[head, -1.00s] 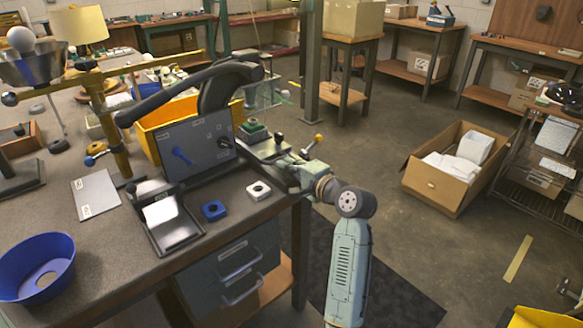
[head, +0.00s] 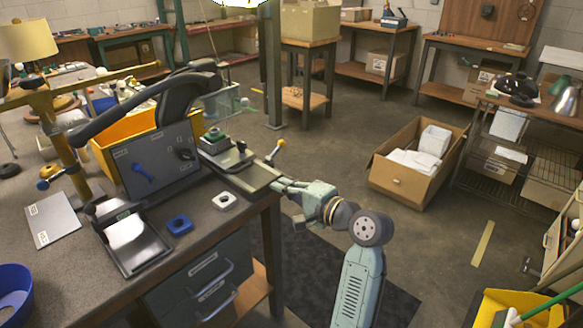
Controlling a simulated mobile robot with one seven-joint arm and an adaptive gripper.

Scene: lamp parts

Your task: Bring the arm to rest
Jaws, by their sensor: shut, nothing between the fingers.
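My arm rises from the bottom of the head view, right of the workbench (head: 75,270). It bends at a rounded joint and reaches left toward the bench's right edge. My gripper (head: 281,187) is at its end, beside that edge near the corner. It is shut and holds nothing visible. The fingertips are small here, and I cannot tell whether they touch the bench.

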